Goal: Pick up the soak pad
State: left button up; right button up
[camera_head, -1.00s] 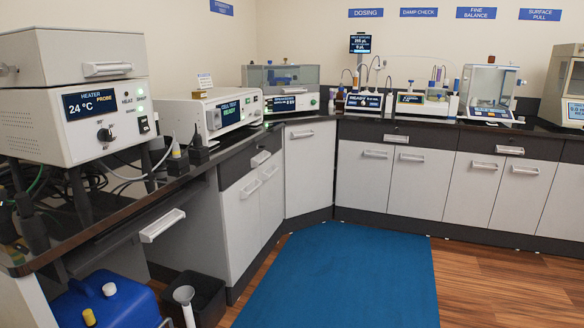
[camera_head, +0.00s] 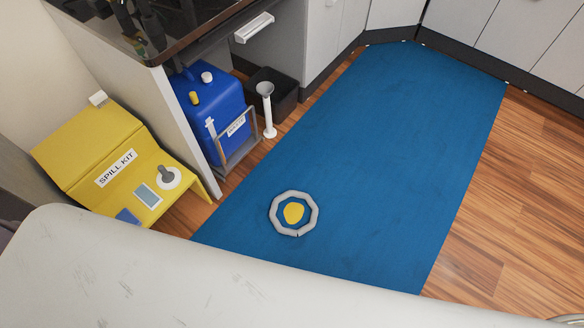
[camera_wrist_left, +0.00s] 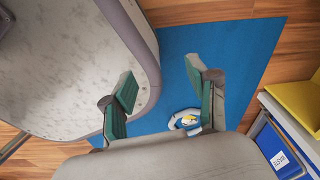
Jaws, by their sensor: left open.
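A yellow spill kit (camera_head: 95,135) stands open on the floor at the left of the head view. On its front panel lie a small grey-blue rectangle with a pale border (camera_head: 148,195), a blue flat piece (camera_head: 127,216) and a round white item with a grey top (camera_head: 168,177). I cannot tell for sure which is the soak pad. On the blue mat, a grey ring (camera_head: 276,220) lies around a yellow patch (camera_head: 293,213). The ring also shows in the left wrist view (camera_wrist_left: 174,122). My left gripper (camera_wrist_left: 162,76) is open and empty above the mat. My right gripper is not in view.
A blue waste can (camera_head: 222,112) in a grey frame stands beside the spill kit, under the counter. A black bin (camera_head: 286,92) and a white funnel-topped tube (camera_head: 268,115) stand next to it. The blue mat (camera_head: 380,150) is otherwise clear, with wood floor to its right.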

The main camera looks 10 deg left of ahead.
aim_at(169, 178)
jog(key=k+j+u, duration=0.25)
jog(key=k, duration=0.2)
jog(key=u, duration=1.15)
